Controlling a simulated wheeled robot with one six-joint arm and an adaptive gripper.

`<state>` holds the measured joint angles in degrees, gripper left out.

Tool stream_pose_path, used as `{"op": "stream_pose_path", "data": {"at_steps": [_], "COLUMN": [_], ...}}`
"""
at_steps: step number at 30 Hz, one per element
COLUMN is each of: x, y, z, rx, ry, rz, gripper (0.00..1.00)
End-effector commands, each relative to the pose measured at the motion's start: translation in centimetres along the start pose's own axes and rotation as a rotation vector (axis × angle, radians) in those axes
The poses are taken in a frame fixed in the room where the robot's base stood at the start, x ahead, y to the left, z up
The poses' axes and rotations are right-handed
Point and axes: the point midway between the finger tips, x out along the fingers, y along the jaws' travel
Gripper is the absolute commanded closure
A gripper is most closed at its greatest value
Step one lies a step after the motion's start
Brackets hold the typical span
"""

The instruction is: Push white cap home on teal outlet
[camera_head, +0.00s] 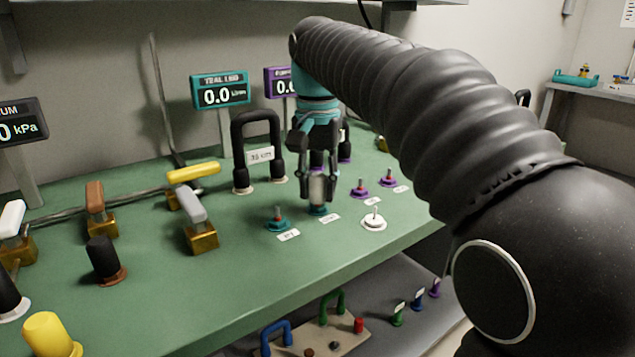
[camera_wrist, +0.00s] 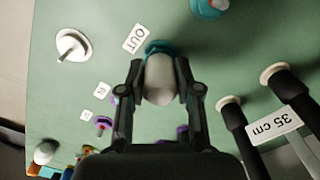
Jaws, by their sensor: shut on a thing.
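My gripper (camera_head: 317,190) points down over the green bench and is shut on the white cap (camera_head: 317,187). In the wrist view the white cap (camera_wrist: 160,80) sits between the two fingers of my gripper (camera_wrist: 160,85). The teal outlet (camera_head: 318,210) is directly under the cap, and its teal rim (camera_wrist: 157,47) shows beyond the cap in the wrist view, beside the OUT label (camera_wrist: 135,38). The cap covers the top of the outlet. I cannot tell how far down the cap sits.
Another teal port (camera_head: 277,222) stands to the left, a white port (camera_head: 374,220) to the right, and purple ports (camera_head: 360,190) behind that. A black hose loop marked 35 cm (camera_head: 257,150) stands close behind on the left. Brass valves (camera_head: 201,232) stand further left.

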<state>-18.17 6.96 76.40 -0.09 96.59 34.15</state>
Motion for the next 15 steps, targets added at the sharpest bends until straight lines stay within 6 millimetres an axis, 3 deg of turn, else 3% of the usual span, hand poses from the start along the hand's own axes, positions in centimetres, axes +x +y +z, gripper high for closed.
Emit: {"op": "stream_pose_path", "data": {"at_steps": [11, 12, 15], "x": [0.96, 0.89, 0.86], "y": [0.01, 0.0, 0.0], "z": [0.01, 0.01, 0.0], "rx": [0.0, 0.0, 0.0], "ry": [-0.002, -0.001, -0.001], "rz": [0.001, 0.001, 0.001], "gripper": [0.96, 0.59, 0.38]}}
